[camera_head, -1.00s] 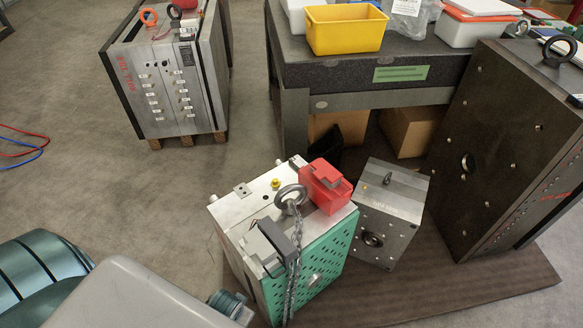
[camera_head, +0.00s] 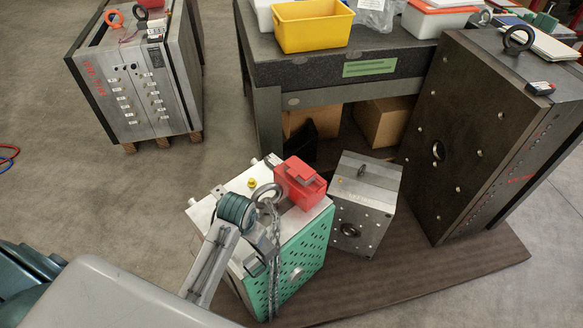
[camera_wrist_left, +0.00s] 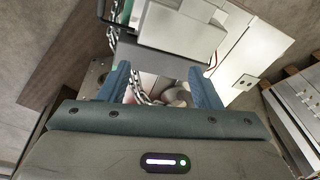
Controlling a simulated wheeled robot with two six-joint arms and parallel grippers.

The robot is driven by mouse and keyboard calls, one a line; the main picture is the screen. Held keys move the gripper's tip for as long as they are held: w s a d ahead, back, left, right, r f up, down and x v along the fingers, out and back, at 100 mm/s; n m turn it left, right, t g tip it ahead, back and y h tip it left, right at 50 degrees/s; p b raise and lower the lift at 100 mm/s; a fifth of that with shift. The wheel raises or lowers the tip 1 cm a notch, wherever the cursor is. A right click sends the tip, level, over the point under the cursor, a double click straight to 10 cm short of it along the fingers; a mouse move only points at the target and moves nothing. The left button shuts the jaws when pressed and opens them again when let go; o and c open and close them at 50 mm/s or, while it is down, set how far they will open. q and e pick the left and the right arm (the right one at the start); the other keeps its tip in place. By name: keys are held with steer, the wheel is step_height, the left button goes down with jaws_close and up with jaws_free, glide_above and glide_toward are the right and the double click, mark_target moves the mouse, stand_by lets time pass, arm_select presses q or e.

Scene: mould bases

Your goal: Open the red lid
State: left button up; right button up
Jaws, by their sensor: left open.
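In the head view a red box with a red lid (camera_head: 303,172) sits on the top of the pale mould base (camera_head: 235,187) with the green perforated side. The lid looks shut. A metal lifting eye with a chain (camera_head: 275,270) stands just left of the box. My left arm reaches over the near left part of this mould base; its fingers are not clear there. In the left wrist view my left gripper (camera_wrist_left: 160,70) is open, its two blue fingers apart. Chain and a small pinkish patch show between and behind the fingers; I cannot tell what the patch is.
A grey mould block (camera_head: 364,203) stands close right of the pale base, and a tall dark mould plate (camera_head: 480,135) stands further right. A dark table (camera_head: 300,72) with a yellow bin (camera_head: 312,28) is behind. Open floor lies to the left.

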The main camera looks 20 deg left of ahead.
arm_select(q)
steer(key=w+d+r+m, duration=0.1)
steer(key=w+r, duration=0.2)
steer(key=w, duration=1.1)
step_height(320, 180, up, 9)
steer(key=m+g, duration=0.2)
glide_above(292, 173)
steer(key=shift+h, duration=0.4)
step_height(292, 173, down, 10)
steer(key=shift+f+p, duration=0.2)
steer(key=shift+p, duration=0.7)
jaws_close()
